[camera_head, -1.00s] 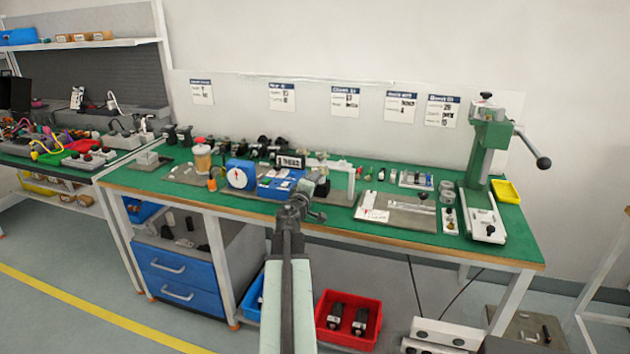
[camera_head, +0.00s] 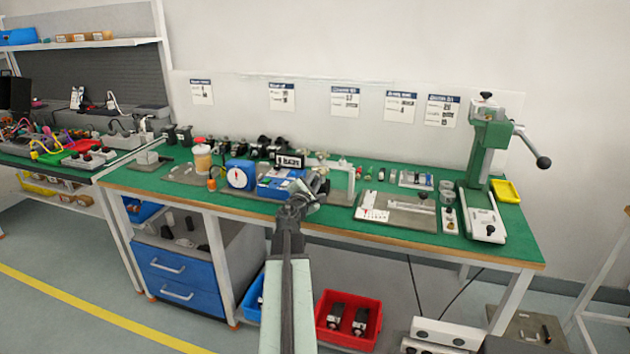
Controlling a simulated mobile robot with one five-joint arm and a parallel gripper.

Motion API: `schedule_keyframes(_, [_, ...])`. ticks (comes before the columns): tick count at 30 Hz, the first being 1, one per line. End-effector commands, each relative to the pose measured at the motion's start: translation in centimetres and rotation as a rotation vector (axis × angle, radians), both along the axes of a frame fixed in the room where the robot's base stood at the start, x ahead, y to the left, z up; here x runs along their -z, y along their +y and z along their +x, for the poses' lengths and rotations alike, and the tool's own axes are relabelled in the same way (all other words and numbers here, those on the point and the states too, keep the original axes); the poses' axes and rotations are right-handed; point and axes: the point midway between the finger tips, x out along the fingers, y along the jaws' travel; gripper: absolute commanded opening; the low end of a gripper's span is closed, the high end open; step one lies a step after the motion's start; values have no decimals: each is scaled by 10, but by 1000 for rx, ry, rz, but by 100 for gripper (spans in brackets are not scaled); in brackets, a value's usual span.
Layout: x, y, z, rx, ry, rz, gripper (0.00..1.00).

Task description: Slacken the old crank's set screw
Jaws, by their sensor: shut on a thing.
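My gripper (camera_head: 318,184) is above the front middle of the green-topped bench, just right of a blue device with a display (camera_head: 285,182). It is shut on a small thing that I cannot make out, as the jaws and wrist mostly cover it. I cannot pick out the old crank or its set screw for sure; several dark small motor-like parts (camera_head: 264,147) stand in a row behind the blue device. A blue dial gauge (camera_head: 240,174) stands left of it.
A green press (camera_head: 487,145) with a lever stands at the bench's right end. A grey plate (camera_head: 410,212) lies right of my gripper. A jar (camera_head: 202,158) stands at left. A red bin (camera_head: 346,318) with dark parts is below.

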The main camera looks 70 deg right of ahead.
Motion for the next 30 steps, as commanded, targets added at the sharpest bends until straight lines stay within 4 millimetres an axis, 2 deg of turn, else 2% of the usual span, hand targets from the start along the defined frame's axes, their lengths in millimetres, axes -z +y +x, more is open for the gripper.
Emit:
schedule_keyframes(10, [0,0,0,-1,139,-8,0])
schedule_keyframes(26, [0,0,0,-1,165,-10,0])
schedule_keyframes(27, [0,0,0,-1,164,-10,22])
schedule_keyframes(29, [0,0,0,-1,164,-10,38])
schedule_keyframes(30, [0,0,0,-1,164,-10,41])
